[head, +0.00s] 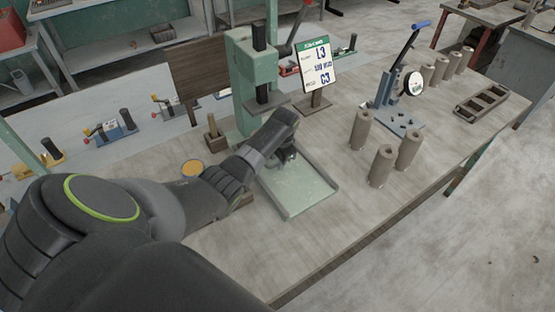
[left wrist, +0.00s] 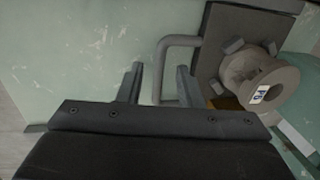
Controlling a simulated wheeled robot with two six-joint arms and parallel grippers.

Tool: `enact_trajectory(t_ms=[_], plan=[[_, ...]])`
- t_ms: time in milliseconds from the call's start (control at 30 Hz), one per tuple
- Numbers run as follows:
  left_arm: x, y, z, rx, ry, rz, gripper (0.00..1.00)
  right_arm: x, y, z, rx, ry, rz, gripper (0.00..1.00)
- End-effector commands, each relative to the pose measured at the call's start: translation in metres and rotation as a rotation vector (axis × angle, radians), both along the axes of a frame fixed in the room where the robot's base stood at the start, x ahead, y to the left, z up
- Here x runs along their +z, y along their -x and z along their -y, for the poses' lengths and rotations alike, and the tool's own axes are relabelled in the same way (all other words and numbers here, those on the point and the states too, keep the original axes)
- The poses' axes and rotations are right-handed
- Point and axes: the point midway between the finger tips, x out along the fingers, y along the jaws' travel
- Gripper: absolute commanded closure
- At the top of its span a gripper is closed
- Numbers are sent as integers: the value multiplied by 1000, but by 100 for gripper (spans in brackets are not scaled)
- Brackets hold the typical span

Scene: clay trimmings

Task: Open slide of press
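The green press (head: 252,85) stands on the table, with a dark ram above its base. Its pale green slide (head: 300,188) is a flat tray with raised side rims in front of the press. My left gripper (head: 286,155) is low at the slide's rear, partly hidden by my own wrist. In the left wrist view, its two fingers (left wrist: 160,85) are apart. A grey bent bar handle (left wrist: 178,42) shows beyond and partly between them; I cannot tell whether they touch it. A clay cylinder (left wrist: 258,82) with a small label sits on a dark plate to the right. My right gripper is not in view.
Several clay cylinders (head: 361,128) stand right of the slide. A blue lever tool with a dial (head: 398,95) and a sign (head: 316,68) stand behind. A grey rack (head: 480,103) lies at the far right. The table's front right is clear.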

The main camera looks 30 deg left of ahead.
Motion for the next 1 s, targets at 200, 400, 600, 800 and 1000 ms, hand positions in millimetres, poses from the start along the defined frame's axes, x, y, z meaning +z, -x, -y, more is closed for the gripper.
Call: enact_trajectory(t_ms=[200,400,600,800,1000], plan=[[-6,0,-1,0,0,0,67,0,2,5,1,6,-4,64],[-5,-1,-1,0,0,0,67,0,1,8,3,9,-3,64],[-5,0,-1,0,0,0,94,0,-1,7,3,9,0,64],[-5,0,-1,0,0,0,100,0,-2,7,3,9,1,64],[-6,-1,-1,0,0,0,100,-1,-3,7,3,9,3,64]])
